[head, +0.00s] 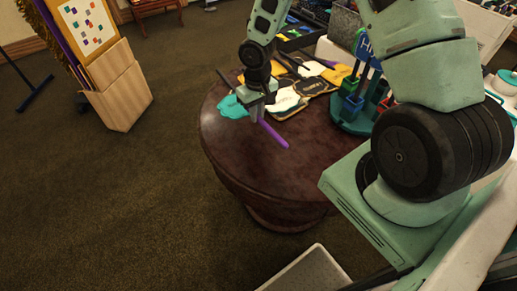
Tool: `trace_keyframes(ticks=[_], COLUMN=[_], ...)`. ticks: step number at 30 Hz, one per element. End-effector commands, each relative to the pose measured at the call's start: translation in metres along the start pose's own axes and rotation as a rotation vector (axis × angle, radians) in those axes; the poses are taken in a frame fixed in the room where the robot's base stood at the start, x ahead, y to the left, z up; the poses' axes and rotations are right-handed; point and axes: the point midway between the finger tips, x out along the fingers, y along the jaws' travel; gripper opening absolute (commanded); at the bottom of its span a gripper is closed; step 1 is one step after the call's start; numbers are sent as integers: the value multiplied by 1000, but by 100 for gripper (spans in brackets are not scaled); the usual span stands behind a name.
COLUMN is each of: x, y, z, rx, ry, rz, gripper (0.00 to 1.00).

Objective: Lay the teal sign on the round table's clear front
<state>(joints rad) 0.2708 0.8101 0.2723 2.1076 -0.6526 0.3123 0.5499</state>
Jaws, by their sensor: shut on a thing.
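The teal sign (232,107) shows just left of my gripper (256,116), over the round table's left part. A purple stick (272,134) comes out on the other side of the gripper and points to the front right; it appears to be the sign's handle. My gripper is shut on the sign's stick, though the grip itself is partly hidden by the fingers. I cannot tell whether the sign touches the top. The round table (250,160) is dark reddish brown, and its front is bare.
Several white, black and yellow signs (337,74) lie on the table's back part. A teal stand (350,126) with blue and red holders is at the table's right. A wooden box (118,88) with a board stands on the carpet at left.

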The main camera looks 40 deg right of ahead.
Motion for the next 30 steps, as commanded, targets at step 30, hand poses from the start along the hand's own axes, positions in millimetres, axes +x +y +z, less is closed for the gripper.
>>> trace_keyframes(ticks=[30], x=[119], y=[10], z=[-13], rx=[3], ry=[6], rz=[9], gripper=[0])
